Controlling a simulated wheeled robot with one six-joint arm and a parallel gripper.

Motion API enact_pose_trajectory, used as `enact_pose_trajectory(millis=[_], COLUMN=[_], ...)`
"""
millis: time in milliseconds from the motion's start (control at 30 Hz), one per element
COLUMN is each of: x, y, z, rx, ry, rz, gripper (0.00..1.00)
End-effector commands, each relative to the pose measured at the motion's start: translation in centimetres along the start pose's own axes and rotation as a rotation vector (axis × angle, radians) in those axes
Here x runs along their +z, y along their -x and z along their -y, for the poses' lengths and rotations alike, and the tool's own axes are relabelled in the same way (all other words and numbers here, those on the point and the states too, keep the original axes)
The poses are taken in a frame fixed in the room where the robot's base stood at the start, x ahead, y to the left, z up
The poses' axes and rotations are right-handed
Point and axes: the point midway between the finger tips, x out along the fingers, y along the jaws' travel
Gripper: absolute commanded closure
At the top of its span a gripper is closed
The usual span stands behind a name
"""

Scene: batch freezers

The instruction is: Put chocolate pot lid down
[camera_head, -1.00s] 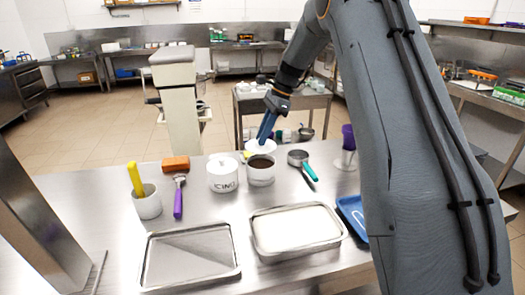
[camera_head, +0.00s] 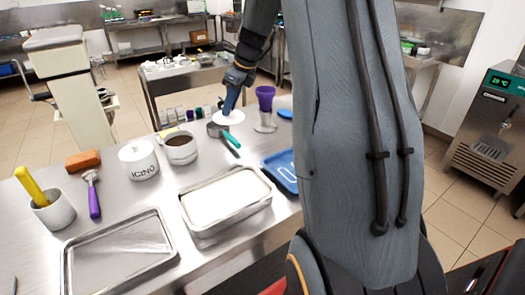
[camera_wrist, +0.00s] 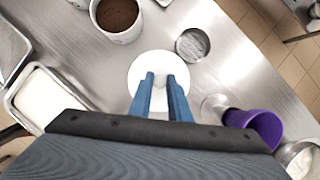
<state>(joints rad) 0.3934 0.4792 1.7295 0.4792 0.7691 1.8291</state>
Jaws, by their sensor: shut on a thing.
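The white round chocolate pot lid (camera_head: 229,118) is in my gripper (camera_head: 228,110), at the far side of the steel table behind the measuring scoop (camera_head: 218,130). In the wrist view the lid (camera_wrist: 143,65) lies under my blue fingertips (camera_wrist: 160,85), which are shut on its middle. I cannot tell whether the lid touches the table or is just above it. The chocolate pot (camera_head: 181,149) stands uncovered to the left, brown inside; it also shows at the top of the wrist view (camera_wrist: 120,38). The lid and pot are apart.
A purple-topped cup (camera_head: 265,97) stands right of the lid, close to my gripper. The lidded ICING pot (camera_head: 138,160), a white-filled tray (camera_head: 226,204), an empty tray (camera_head: 118,250) and a blue tray (camera_head: 281,170) are nearer. Bare steel (camera_wrist: 240,65) shows beyond the scoop.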

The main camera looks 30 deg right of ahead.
Motion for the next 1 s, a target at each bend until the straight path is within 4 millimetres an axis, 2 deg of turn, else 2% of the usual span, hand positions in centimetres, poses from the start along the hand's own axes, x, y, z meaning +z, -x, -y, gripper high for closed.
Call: enact_pose_trajectory(millis=[33, 133, 333, 567, 800, 1000], x=[-1.9, -5.0, -9.5, -11.5, -13.2, -13.8], y=[0.2, 0.7, 1.6, 1.3, -2.4, -4.2], z=[0.7, 1.8, 2.9, 3.2, 3.2, 3.2], rx=[-0.033, -0.099, -0.191, -0.227, -0.227, -0.229], ry=[-0.081, -0.239, -0.459, -0.551, -0.557, -0.555], rz=[-0.001, -0.001, 0.000, -0.001, -0.003, -0.001], gripper=[1.00, 1.00, 1.00, 1.00, 1.00, 1.00])
